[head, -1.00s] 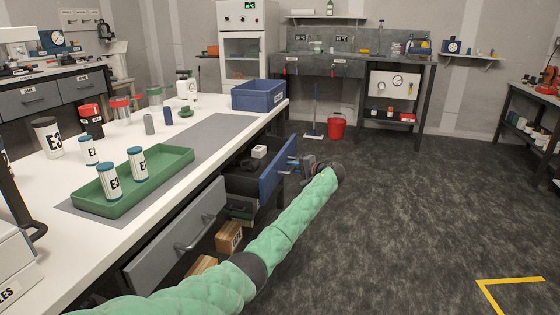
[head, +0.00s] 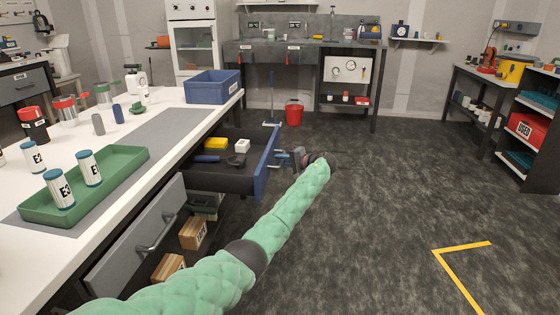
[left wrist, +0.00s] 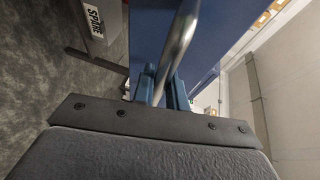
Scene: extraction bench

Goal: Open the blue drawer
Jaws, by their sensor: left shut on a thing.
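The blue drawer (head: 263,165) stands pulled well out from under the white bench. Inside it I see a yellow item (head: 216,143), a white block (head: 242,146) and dark tools (head: 236,160). My left gripper (head: 286,160) is at the outer side of the drawer front. In the left wrist view its blue fingers (left wrist: 160,88) are shut on the metal bar handle (left wrist: 181,38) of the blue drawer front (left wrist: 148,28). The gripper partly hides the handle in the head view. My right gripper is not in view.
On the white bench are a green tray (head: 110,185) and a blue bin (head: 212,87). The floor right of my arm is clear.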

